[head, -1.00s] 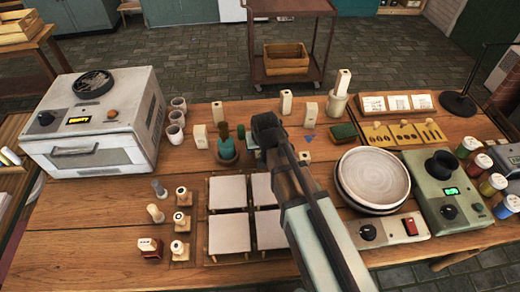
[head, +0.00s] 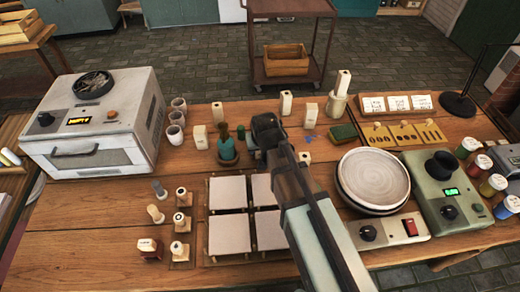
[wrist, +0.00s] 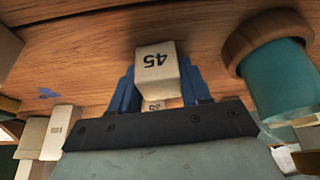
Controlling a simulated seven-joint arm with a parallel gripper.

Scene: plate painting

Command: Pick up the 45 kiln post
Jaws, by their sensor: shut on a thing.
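The 45 kiln post (wrist: 156,72) is a pale block with a black "45" on its face, which appears upside down in the wrist view. My gripper (wrist: 158,88) has its blue fingers on either side of the post and is shut on it. I cannot tell whether the post is clear of the wood.
Other pale posts stand nearby, including one left (head: 200,137) and one behind (head: 286,103). White tiles (head: 229,233) lie in front. Stacked plates (head: 373,178) are at right, the kiln (head: 95,125) at left.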

